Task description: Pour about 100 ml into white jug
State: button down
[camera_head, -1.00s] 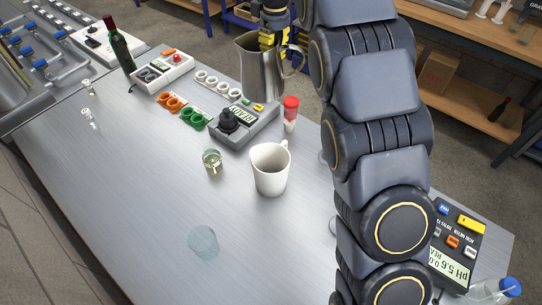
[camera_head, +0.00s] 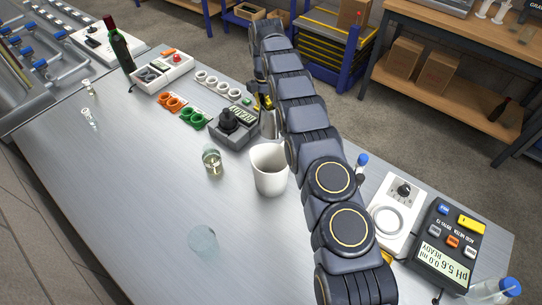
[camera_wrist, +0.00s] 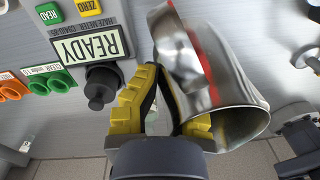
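The white jug (camera_head: 262,182) stands upright on the steel bench, just left of my arm. Its right side is partly hidden by the arm, and I see no liquid in it. My gripper (camera_head: 262,102) is beyond the jug, partly behind the arm. In the wrist view my gripper's yellow fingers (camera_wrist: 165,112) close around the handle of a shiny metal pitcher (camera_wrist: 205,60). The pitcher's rim faces the lower right there; its contents are hidden. In the head view only a sliver of the pitcher (camera_head: 268,126) shows, so its tilt is unclear.
A haze meter (camera_head: 234,128) stands close behind the jug; it reads READY in the wrist view. A small glass (camera_head: 212,161) is left of the jug, and a clear disc (camera_head: 203,240) lies nearer. A hotplate-like device (camera_head: 392,215) and acid meter (camera_head: 447,245) stand right. The front left bench is clear.

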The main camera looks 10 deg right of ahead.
aim_at(261, 106)
jog(key=shift+w+a+f+n, duration=0.15)
jog(key=shift+f+n, duration=0.6)
jog(key=shift+f, duration=0.45)
jog(key=shift+w+a+f+n, duration=0.15)
jog(key=shift+f+n, duration=0.6)
jog(key=shift+f, duration=0.4)
jog(key=shift+s+r, duration=0.15)
jog(key=shift+s, duration=0.05)
